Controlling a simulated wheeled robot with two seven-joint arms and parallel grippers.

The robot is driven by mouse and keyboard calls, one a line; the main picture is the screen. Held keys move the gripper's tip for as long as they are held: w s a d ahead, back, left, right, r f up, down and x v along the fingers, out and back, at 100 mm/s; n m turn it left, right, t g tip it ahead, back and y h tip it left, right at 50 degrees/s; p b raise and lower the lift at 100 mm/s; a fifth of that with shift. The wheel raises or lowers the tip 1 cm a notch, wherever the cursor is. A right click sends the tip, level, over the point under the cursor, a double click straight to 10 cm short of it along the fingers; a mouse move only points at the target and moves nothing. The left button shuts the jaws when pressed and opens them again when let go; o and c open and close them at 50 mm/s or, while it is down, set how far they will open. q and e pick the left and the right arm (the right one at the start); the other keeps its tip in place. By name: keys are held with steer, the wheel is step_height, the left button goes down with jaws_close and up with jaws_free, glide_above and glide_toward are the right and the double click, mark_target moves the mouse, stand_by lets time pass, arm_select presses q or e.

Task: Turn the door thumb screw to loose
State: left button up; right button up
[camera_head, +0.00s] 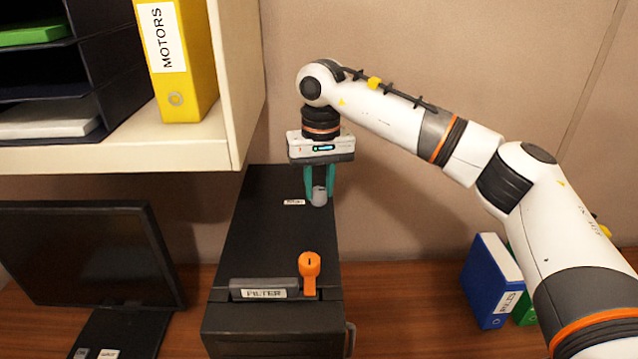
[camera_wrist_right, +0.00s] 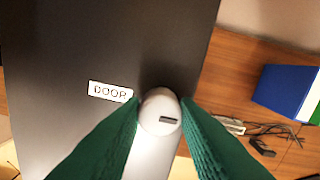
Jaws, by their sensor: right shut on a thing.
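The door thumb screw (camera_head: 319,196) is a small light grey knob on top of a black box-shaped machine (camera_head: 262,222). In the right wrist view the thumb screw (camera_wrist_right: 160,112) shows a dark mark on its round top, beside a white label reading DOOR (camera_wrist_right: 110,91). My right gripper (camera_head: 319,188) comes down from above, its green fingers shut on the thumb screw from both sides. In the right wrist view the fingers (camera_wrist_right: 162,112) touch both sides of the knob. My left gripper is not in view.
An orange knob (camera_head: 309,264) stands at the machine's front edge by a FILTER label (camera_head: 264,293). A cream shelf (camera_head: 130,150) with a yellow MOTORS binder (camera_head: 180,60) overhangs at left. A monitor (camera_head: 85,255) stands left; a blue binder (camera_head: 490,280) stands right.

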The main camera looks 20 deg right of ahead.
mark_target(320, 189)
steer(key=o, duration=1)
steer(key=shift+d+r+b, duration=0.15)
steer(key=shift+r+b, duration=0.9)
steer(key=shift+r, duration=5.05)
